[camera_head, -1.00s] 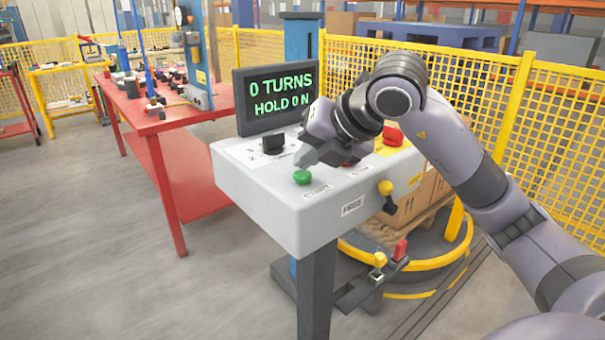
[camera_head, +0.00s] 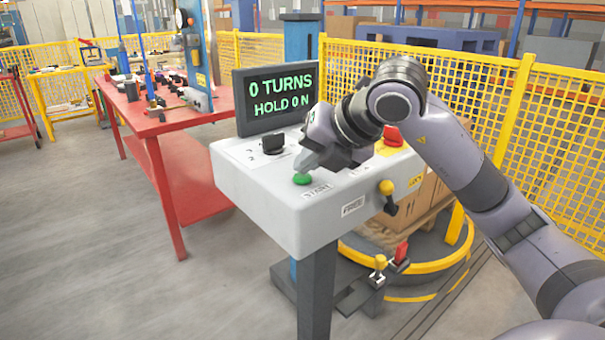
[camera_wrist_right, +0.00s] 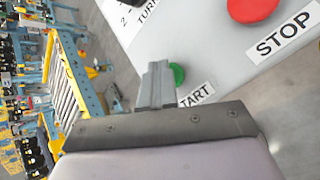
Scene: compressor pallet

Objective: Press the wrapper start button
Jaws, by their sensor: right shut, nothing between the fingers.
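The green start button (camera_head: 302,179) sits on the front edge of the grey control box (camera_head: 262,198), above a START label. My right gripper (camera_head: 303,165) is shut and empty, its fingertips just above the button; I cannot tell if they touch it. In the right wrist view, the shut fingers (camera_wrist_right: 157,84) overlap the left side of the green button (camera_wrist_right: 177,74), so part of it is hidden. The red stop button (camera_wrist_right: 252,8) shows beside a STOP label. The display (camera_head: 277,98) reads "0 TURNS HOLD 0 N". My left gripper is not in view.
A black knob (camera_head: 273,143) and a red emergency button (camera_head: 393,135) on yellow stand on the box top. A yellow-topped lever (camera_head: 386,188) sticks out of the front. A red table (camera_head: 150,125) stands left; yellow mesh fencing (camera_head: 560,130) runs behind.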

